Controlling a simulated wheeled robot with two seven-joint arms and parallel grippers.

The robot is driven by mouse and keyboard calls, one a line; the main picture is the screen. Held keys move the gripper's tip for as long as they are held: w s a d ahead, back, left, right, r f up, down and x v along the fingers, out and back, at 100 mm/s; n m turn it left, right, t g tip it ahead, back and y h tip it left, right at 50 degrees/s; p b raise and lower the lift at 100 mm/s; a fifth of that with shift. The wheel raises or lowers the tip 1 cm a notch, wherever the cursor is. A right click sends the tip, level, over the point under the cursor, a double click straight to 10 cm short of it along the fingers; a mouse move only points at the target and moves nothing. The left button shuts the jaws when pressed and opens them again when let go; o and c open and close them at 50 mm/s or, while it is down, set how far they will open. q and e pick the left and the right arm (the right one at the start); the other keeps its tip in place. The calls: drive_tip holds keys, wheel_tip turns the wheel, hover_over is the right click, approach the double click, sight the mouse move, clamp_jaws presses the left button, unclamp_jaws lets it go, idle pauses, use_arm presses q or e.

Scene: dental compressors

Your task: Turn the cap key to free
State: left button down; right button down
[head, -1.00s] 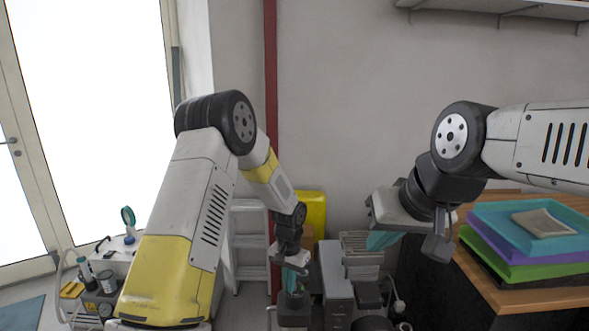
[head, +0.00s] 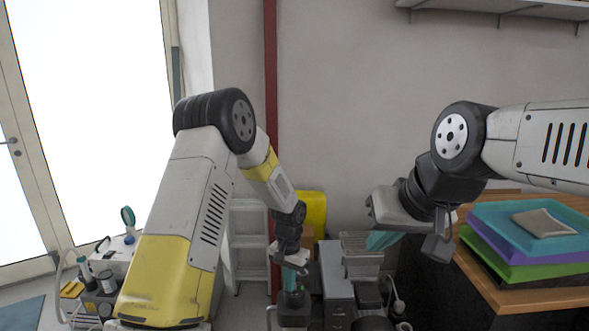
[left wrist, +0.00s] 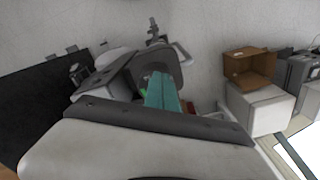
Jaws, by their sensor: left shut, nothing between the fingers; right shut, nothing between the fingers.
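My left gripper (head: 293,278) points down with shut teal fingers over a grey unit (head: 293,316) low in the middle of the head view. In the left wrist view its teal fingers (left wrist: 164,92) reach toward a dark rounded part (left wrist: 157,64) of the equipment. I cannot make out the cap key; the fingers and wrist may hide it. A small green patch shows beside the fingers, but I cannot tell what it is. I cannot tell whether the fingertips touch anything. My right gripper (head: 381,240) is shut and empty, held in the air to the right.
A grey cabinet-like unit (head: 336,284) stands just right of my left gripper. A wooden table (head: 545,296) with stacked coloured trays (head: 520,235) is at the right. A white step ladder (head: 249,245) and a yellow object (head: 313,212) are behind. More equipment stands at the lower left.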

use_arm(q)
drive_tip(key=shift+r, duration=2.8)
wheel_tip(320, 180, up, 10)
drive_tip(key=n+t, duration=0.1)
hover_over(289, 295)
drive_tip(key=s+a, duration=0.3)
drive_tip(key=a, duration=0.1)
drive_tip(key=s+a+r+n+t+h, duration=0.15)
drive_tip(key=s+a+r, duration=0.3)
drive_tip(key=r, duration=0.45)
drive_tip(key=s+a+r+n+t, duration=0.1)
drive_tip(key=s+r, duration=0.3)
drive_tip(key=s, duration=0.4)
drive_tip(key=s+a+r+n+t, duration=0.2)
drive_tip(key=s+a+r, duration=0.1)
drive_tip(key=s, duration=0.5)
drive_tip(key=shift+s+r+t+h, duration=0.35)
drive_tip(key=shift+s+r, duration=0.05)
drive_tip(key=shift+r, duration=0.05)
